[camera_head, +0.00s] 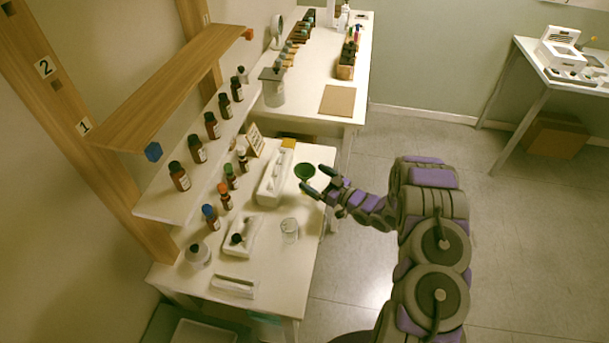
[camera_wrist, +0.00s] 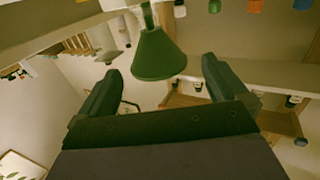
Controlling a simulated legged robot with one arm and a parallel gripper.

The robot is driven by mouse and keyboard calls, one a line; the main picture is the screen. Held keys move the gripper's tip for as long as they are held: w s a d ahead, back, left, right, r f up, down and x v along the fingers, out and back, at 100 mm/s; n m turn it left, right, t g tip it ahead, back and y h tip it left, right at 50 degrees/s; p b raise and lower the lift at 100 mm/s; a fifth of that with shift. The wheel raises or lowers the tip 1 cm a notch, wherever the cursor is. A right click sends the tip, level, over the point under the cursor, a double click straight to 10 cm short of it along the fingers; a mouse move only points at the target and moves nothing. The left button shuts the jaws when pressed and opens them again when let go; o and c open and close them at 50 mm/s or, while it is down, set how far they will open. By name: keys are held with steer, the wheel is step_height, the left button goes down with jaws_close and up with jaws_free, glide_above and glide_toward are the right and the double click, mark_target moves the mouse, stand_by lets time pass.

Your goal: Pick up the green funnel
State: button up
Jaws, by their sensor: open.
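The green funnel (camera_head: 304,171) is near the right edge of the white table, with its wide mouth facing up. In the wrist view, which looks upside down, the green funnel (camera_wrist: 159,56) shows its cone and a narrower stem. My gripper (camera_head: 318,180) is open and empty, just right of the funnel in the head view. In the wrist view my gripper (camera_wrist: 161,70) has its fingers spread to either side of the funnel, with clear gaps. What supports the funnel is hard to make out.
A white tray (camera_head: 271,185) stands left of the funnel, and a glass beaker (camera_head: 290,230) stands nearer. Brown bottles (camera_head: 196,149) line a white shelf at left. A farther table holds a brown board (camera_head: 338,100). Open floor (camera_head: 400,140) lies to the right.

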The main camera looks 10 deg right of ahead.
mark_target(298, 166)
steer(key=b+x, duration=0.1)
steer(key=x, duration=0.4)
steer(key=shift+d, duration=0.1)
steer(key=shift+w+a, duration=0.2)
steer(key=shift+a, duration=0.05)
steer(key=shift+d, duration=0.4)
steer(key=c, duration=0.5)
steer(key=shift+a, duration=0.25)
steer(key=c, duration=0.5)
steer(key=shift+c, duration=0.2)
steer(key=shift+r, duration=0.1)
